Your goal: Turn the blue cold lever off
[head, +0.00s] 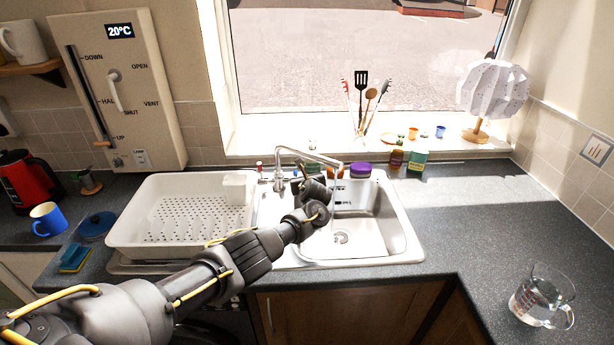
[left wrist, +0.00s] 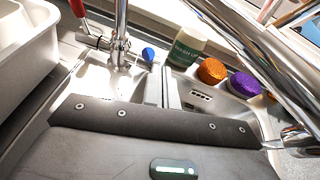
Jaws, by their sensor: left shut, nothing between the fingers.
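The chrome tap (head: 279,178) stands at the back of the sink, with its spout reaching right over the bowl. In the left wrist view, the blue cold lever (left wrist: 148,54) points out from the tap body (left wrist: 120,45), toward the camera's right. The red lever (left wrist: 78,9) stands up on the other side; it also shows in the head view (head: 259,165). My left gripper (left wrist: 164,72) is shut and empty, its fingertips close to the blue lever's tip, just right of it. Contact cannot be told. In the head view my left gripper (head: 312,183) hides the blue lever.
A white drying rack (head: 150,240) stands left of the sink (head: 405,245). A measuring jug (head: 541,298) stands far right. The right counter is mostly clear.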

